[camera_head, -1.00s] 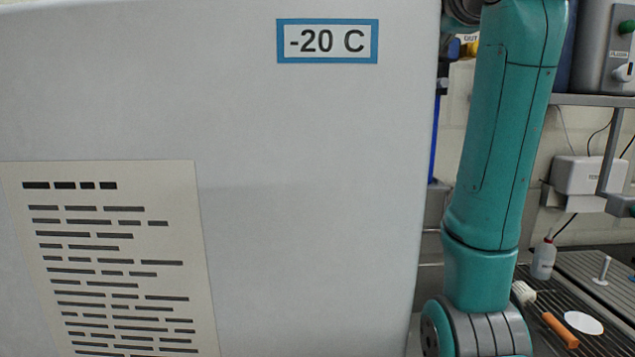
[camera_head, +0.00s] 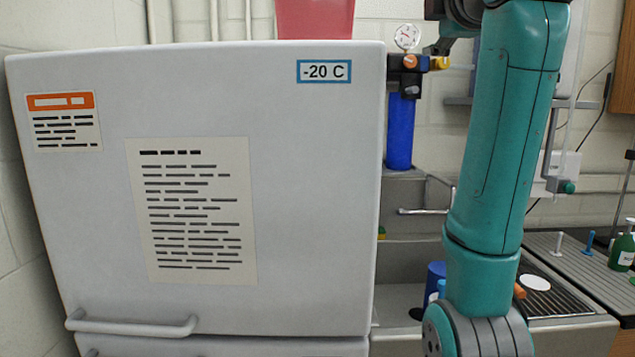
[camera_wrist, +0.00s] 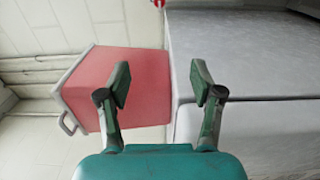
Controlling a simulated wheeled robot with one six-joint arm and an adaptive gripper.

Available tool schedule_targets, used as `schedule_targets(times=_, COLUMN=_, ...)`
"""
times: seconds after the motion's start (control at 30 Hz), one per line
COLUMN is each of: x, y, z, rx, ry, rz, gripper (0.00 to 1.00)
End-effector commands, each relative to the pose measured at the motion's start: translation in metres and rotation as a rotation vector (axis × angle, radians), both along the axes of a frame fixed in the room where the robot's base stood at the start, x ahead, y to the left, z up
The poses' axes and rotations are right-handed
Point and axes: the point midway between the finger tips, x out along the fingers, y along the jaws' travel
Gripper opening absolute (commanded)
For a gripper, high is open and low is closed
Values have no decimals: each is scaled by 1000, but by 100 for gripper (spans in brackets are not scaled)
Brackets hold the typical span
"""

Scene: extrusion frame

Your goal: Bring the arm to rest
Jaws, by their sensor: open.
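My teal arm stands upright at the right in the head view, and its end is out of that picture at the top. In the wrist view my gripper (camera_wrist: 160,84) shows its two dark green fingers wide apart with nothing between them. Beyond the fingers are a red container (camera_wrist: 135,90) with a grey handle and the pale grey side of the freezer. The fingers appear clear of both, though the exact distance cannot be told.
A white freezer (camera_head: 325,200) labelled -20 C fills the left of the head view. A red container (camera_head: 315,18) sits on its top. A blue cylinder with a gauge (camera_head: 400,130) is on the wall behind. A sink bench (camera_head: 410,270) with bottles lies at the right.

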Motion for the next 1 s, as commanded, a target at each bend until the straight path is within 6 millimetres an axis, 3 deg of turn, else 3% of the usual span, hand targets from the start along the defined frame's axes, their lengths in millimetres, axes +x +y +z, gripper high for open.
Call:
schedule_targets(times=0.37, x=21, y=0, z=-41, rx=45, ry=10, rz=0, gripper=66)
schedule_targets(times=0.57, x=38, y=0, z=-79, rx=88, ry=20, rz=-1, gripper=66)
schedule_targets(times=0.77, x=59, y=0, z=-140, rx=153, ry=34, rz=-3, gripper=66)
schedule_targets(times=1.0, x=78, y=0, z=-247, rx=269, ry=54, rz=-7, gripper=66)
